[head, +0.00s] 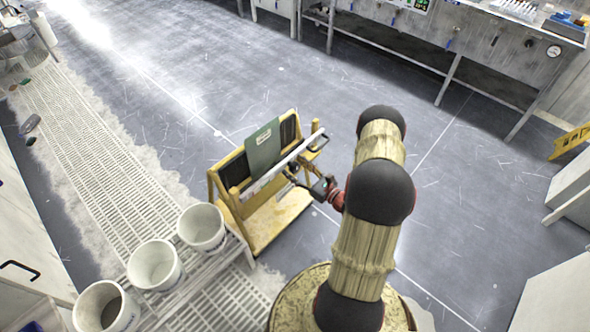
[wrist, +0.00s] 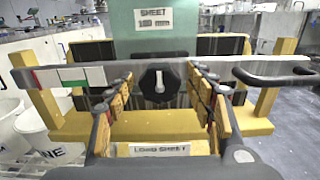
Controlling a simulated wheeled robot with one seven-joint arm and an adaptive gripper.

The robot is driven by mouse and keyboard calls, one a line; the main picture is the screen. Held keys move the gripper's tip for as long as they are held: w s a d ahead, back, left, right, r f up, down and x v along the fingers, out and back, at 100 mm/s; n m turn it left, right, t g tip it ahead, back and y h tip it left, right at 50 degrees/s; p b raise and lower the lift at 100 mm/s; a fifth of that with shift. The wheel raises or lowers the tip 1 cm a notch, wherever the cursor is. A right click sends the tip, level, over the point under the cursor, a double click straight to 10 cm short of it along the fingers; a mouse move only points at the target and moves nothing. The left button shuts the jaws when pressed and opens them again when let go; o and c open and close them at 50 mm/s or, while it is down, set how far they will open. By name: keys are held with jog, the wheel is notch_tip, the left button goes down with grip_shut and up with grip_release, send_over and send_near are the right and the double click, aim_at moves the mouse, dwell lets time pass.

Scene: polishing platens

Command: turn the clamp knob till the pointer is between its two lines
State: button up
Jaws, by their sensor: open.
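The clamp knob (wrist: 151,93) is black and lobed, with a white pointer (wrist: 159,82) that stands about upright in the wrist view. It sits on a pale metal bar (wrist: 222,68) across the yellow cart (wrist: 72,129); the bar also shows in the head view (head: 262,176). I cannot make out the two lines beside the knob. My gripper (wrist: 161,80) is open, its fingers to the left and right of the knob with a gap showing on each side. I cannot tell how far the fingertips reach along it.
A green sheet (head: 263,147) marked "SHEET" stands upright behind the bar. The bar has a red, white and green strip (wrist: 82,76) at left and a dark handle (wrist: 275,72) at right. Several white buckets (head: 202,227) stand left of the cart. Open floor lies beyond.

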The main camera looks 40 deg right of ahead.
jog(key=shift+w, duration=0.15)
jog(key=shift+c, duration=0.8)
jog(key=c, duration=1)
